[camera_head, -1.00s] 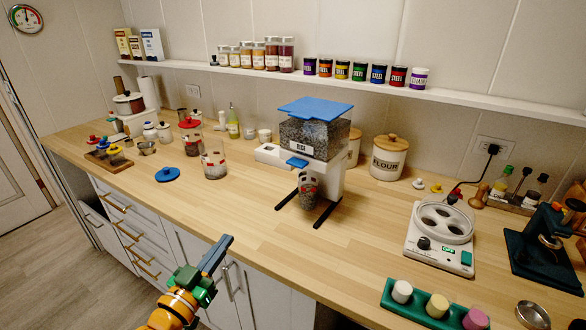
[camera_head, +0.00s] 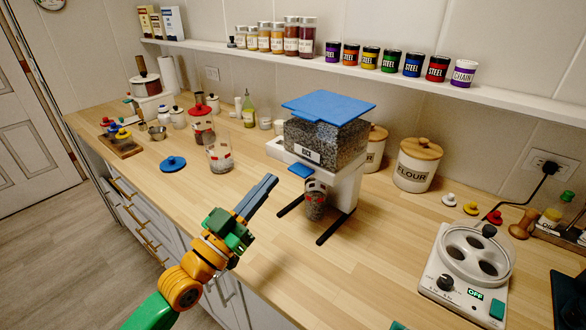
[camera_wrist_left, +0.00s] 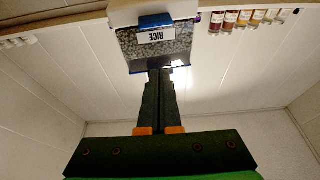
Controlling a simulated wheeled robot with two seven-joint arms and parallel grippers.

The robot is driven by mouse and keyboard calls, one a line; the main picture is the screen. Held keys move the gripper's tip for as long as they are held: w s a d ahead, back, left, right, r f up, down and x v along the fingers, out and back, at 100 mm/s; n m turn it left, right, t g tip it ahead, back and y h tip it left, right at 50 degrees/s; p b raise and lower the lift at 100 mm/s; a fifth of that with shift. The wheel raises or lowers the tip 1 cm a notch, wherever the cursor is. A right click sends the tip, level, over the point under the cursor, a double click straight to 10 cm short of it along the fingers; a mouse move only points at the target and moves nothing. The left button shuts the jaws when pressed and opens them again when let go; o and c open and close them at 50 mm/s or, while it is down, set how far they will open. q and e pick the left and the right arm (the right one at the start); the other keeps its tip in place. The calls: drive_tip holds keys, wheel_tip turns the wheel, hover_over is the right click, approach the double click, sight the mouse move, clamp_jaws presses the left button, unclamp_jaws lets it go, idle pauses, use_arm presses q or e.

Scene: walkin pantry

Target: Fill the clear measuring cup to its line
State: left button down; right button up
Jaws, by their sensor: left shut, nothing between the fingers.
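The rice dispenser (camera_head: 325,145) stands on the counter with a blue lid, a grey-grained hopper and a blue tab (camera_head: 300,170) low on its front. A clear measuring cup (camera_head: 316,203) with red marks stands under its spout, between the dark feet. It looks filled with grains, but its line is too small to read. My left gripper (camera_head: 268,184) is shut and empty, in front of and left of the dispenser, apart from it. In the left wrist view the shut fingers (camera_wrist_left: 158,76) point toward the dispenser's hopper (camera_wrist_left: 158,48). My right gripper is not in view.
A white appliance (camera_head: 466,270) is at the right. The counter's front middle is clear.

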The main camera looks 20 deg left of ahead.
sight(301, 170)
use_arm(q)
drive_tip(key=p+x, duration=0.2)
drive_tip(key=x, duration=0.7)
drive_tip(key=shift+w+f, duration=0.1)
wheel_tip(301, 170, down, 3)
drive_tip(key=shift+f+b, duration=0.1)
drive_tip(key=shift+b, duration=0.2)
drive_tip(key=shift+f, duration=0.4)
